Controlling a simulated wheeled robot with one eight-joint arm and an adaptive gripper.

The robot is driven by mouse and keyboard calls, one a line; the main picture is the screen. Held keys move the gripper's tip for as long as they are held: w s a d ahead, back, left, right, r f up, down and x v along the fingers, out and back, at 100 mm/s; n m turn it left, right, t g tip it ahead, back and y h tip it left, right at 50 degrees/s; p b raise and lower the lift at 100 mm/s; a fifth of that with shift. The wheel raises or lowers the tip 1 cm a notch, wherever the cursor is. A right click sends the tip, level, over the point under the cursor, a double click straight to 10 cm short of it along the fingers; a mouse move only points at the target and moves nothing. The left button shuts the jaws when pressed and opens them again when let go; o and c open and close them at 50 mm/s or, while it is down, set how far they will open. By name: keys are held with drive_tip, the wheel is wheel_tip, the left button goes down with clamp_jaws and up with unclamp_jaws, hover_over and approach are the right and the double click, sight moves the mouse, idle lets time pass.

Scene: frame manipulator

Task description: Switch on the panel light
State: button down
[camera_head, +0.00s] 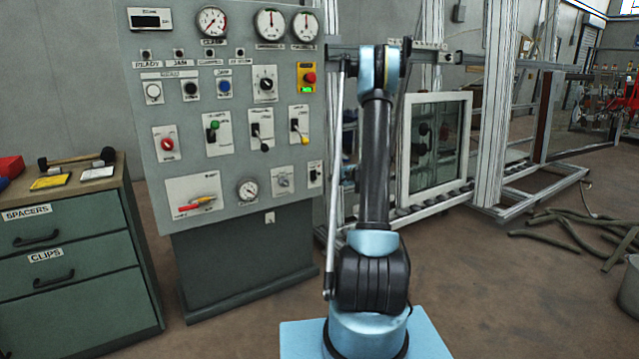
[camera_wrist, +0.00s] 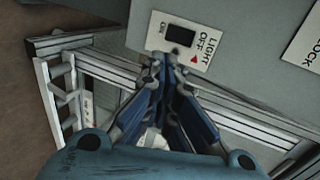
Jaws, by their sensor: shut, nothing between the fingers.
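The light switch (camera_wrist: 181,35) is a black rocker on a white plate in the wrist view, with LIGHT, OFF and ON lettering and a small red mark. In the head view the small plate with a dark switch (camera_head: 315,174) at the panel's lower right edge looks like the same one. My gripper (camera_wrist: 166,61) is shut and empty. Its blue fingers point at the plate, with the tips in front of its lower edge, just short of the rocker in the picture. I cannot tell whether they touch. My arm hides most of the gripper in the head view.
The grey control panel (camera_head: 232,170) carries several gauges, buttons and levers. A LOCK plate (camera_wrist: 306,45) sits right of the light plate in the wrist view. Metal frame rails (camera_wrist: 245,118) run behind my fingers. A green drawer cabinet (camera_head: 70,265) stands left.

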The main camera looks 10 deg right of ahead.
drive_tip(key=shift+w, duration=0.1)
approach(317, 180)
drive_tip(key=shift+x, duration=3.3)
drive_tip(key=shift+r, duration=0.1)
